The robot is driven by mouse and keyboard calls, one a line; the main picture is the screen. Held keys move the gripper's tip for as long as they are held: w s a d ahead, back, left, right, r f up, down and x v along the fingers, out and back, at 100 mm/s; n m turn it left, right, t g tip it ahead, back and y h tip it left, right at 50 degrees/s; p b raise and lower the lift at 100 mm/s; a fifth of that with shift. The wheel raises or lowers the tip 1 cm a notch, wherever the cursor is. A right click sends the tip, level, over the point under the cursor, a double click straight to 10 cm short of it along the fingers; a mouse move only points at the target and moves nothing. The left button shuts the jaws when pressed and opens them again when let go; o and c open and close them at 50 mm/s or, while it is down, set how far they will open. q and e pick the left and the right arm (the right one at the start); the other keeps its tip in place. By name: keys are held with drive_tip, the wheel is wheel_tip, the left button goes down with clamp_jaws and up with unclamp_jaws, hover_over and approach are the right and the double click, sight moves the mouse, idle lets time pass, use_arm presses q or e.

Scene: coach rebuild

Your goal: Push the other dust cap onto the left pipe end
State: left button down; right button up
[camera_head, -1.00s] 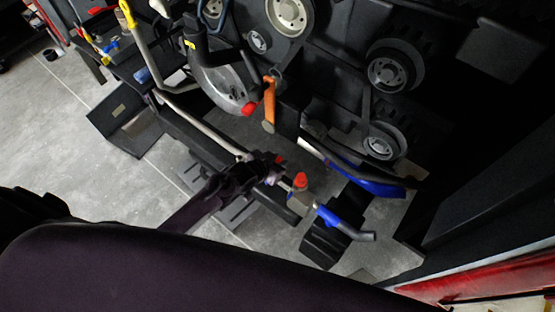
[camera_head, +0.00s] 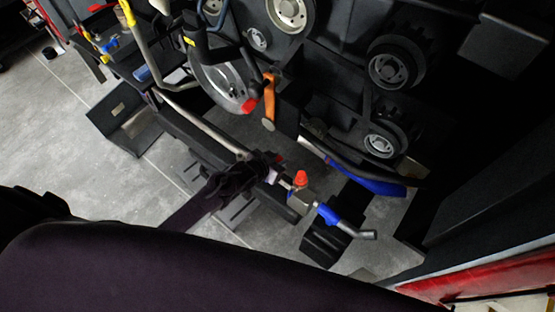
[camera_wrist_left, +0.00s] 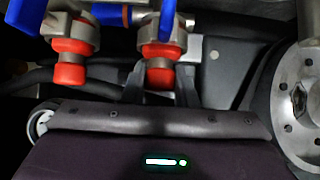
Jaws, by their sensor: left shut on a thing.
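My left gripper (camera_head: 274,171) is at the pipe fittings in the head view. Its fingers show in the left wrist view (camera_wrist_left: 160,84), one on each side of a red dust cap (camera_wrist_left: 158,74), and are shut on it. The held cap lines up with a metal pipe end (camera_wrist_left: 160,50) and appears to touch it; I cannot tell how far it is on. Another red cap (camera_wrist_left: 71,73) sits on the neighbouring pipe end (camera_wrist_left: 72,38). A red cap (camera_head: 300,178) also shows upright just right of the gripper in the head view.
A blue-sleeved pipe (camera_head: 328,214) lies right of the gripper. An orange lever (camera_head: 269,104) and a grey disc (camera_head: 222,88) stand behind. Dark machinery with pulleys (camera_head: 390,69) fills the upper right.

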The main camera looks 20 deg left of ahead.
use_arm(q)
drive_tip(key=shift+s+f, duration=0.2)
drive_tip(key=shift+f, duration=0.05)
drive_tip(key=c, duration=1.5)
unclamp_jaws()
drive_tip(key=o, duration=0.8)
drive_tip(key=shift+w, duration=0.15)
drive_tip(key=shift+r, duration=0.1)
drive_tip(key=shift+s+a+r+p, duration=0.15)
drive_tip(key=shift+s+r+p, duration=0.3)
drive_tip(key=shift+p, duration=0.35)
drive_tip(key=p+v, duration=0.6)
drive_tip(key=shift+s+a+r, duration=0.1)
drive_tip(key=shift+s+r, duration=0.15)
